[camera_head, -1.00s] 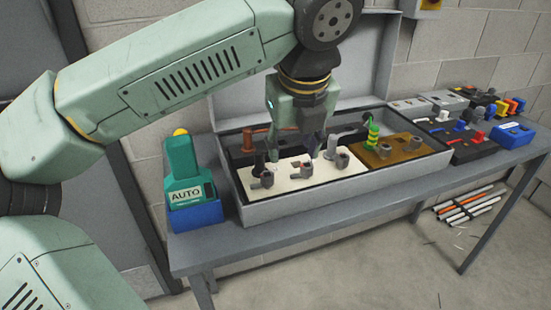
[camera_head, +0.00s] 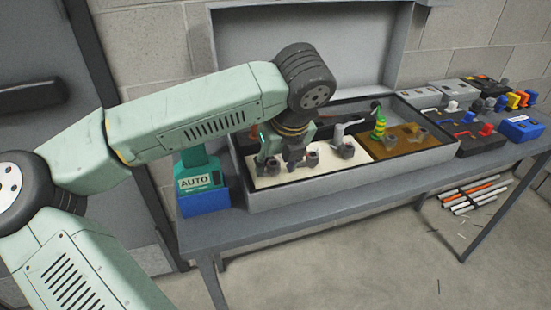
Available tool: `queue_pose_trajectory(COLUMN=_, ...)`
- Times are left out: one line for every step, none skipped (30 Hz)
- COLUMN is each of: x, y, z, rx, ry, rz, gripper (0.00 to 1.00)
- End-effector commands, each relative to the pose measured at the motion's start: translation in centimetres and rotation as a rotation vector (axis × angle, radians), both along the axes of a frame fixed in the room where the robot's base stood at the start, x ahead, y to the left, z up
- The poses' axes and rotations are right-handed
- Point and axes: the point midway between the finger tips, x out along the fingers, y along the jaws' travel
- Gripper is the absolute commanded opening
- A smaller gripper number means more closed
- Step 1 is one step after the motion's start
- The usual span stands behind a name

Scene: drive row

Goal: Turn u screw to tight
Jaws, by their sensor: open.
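An open grey box (camera_head: 350,172) on the bench holds a cream terminal block (camera_head: 330,168). Dark metal screw terminals stand in a row on it: a left one (camera_head: 272,166), a middle one (camera_head: 309,159) and a right one (camera_head: 347,149). I cannot read any letters, so I cannot tell which is the u screw. My gripper (camera_head: 282,162) points down, open, low over the left part of the block. Its fingers partly cover the left and middle terminals; whether they touch either is unclear. A grey bent lug or cable (camera_head: 343,130) rises at the right terminal.
A brown block (camera_head: 405,143) with a yellow-green striped cable (camera_head: 379,124) fills the box's right side. A green tool marked AUTO (camera_head: 196,172) stands in a blue holder (camera_head: 205,202) left of the box. Several trays and parts crowd the bench's right end (camera_head: 477,143).

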Motion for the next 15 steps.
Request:
queue_pose_trajectory(x=0.01, y=-0.01, z=-0.07, rx=0.0, ry=0.0, rz=0.0, gripper=0.45)
queue_pose_trajectory(x=0.02, y=0.0, z=-0.09, rx=0.0, ry=0.0, rz=0.0, gripper=0.45)
queue_pose_trajectory(x=0.02, y=0.0, z=-0.1, rx=0.0, ry=0.0, rz=0.0, gripper=0.45)
queue_pose_trajectory(x=0.02, y=0.0, z=-0.09, rx=0.0, ry=0.0, rz=0.0, gripper=0.45)
queue_pose_trajectory(x=0.02, y=0.0, z=-0.09, rx=0.0, ry=0.0, rz=0.0, gripper=0.45)
queue_pose_trajectory(x=0.02, y=0.0, z=-0.08, rx=0.0, ry=0.0, rz=0.0, gripper=0.45)
queue_pose_trajectory(x=0.02, y=0.0, z=-0.08, rx=0.0, ry=0.0, rz=0.0, gripper=0.44)
queue_pose_trajectory(x=0.02, y=0.0, z=-0.07, rx=0.0, ry=0.0, rz=0.0, gripper=0.42)
queue_pose_trajectory(x=0.02, y=0.0, z=-0.07, rx=0.0, ry=0.0, rz=0.0, gripper=0.39)
queue_pose_trajectory(x=0.02, y=0.0, z=-0.07, rx=0.0, ry=0.0, rz=0.0, gripper=0.37)
queue_pose_trajectory(x=0.03, y=0.0, z=-0.06, rx=0.0, ry=0.0, rz=0.0, gripper=0.35)
queue_pose_trajectory(x=0.02, y=0.01, z=-0.06, rx=0.0, ry=0.0, rz=0.0, gripper=0.33)
queue_pose_trajectory(x=0.02, y=0.01, z=-0.06, rx=0.0, ry=0.0, rz=0.0, gripper=0.31)
queue_pose_trajectory(x=0.02, y=0.01, z=-0.06, rx=0.0, ry=0.0, rz=0.0, gripper=0.29)
queue_pose_trajectory(x=0.02, y=0.0, z=-0.05, rx=0.0, ry=0.0, rz=0.0, gripper=0.26)
